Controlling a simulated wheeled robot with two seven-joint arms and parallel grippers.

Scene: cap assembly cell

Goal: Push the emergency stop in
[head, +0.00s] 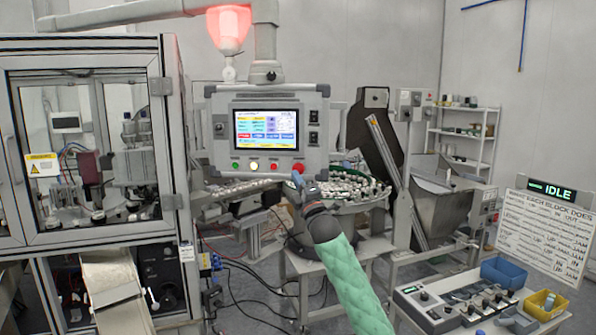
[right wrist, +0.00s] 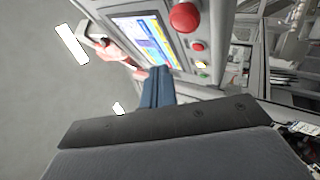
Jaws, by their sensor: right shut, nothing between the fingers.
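The emergency stop is a red mushroom button (head: 298,168) at the lower right of the control panel (head: 222,160). In the right wrist view the large red button (right wrist: 185,16) stands out from the panel face near the top. My right gripper (head: 297,178) is just below the button in the head view, its closed tips close to it. In the right wrist view its dark blue fingers (right wrist: 157,84) are together and empty, with a visible gap between them and the large red button. I cannot tell the depth gap to the panel. My left gripper is not in view.
The panel has a lit screen (head: 267,129) and smaller buttons in a row left of the red one. A red lamp (head: 229,28) glows above. A feeder bowl (head: 345,190) stands behind my right arm. A switch box (head: 430,308) is at lower right; a sign reads IDLE (head: 552,190).

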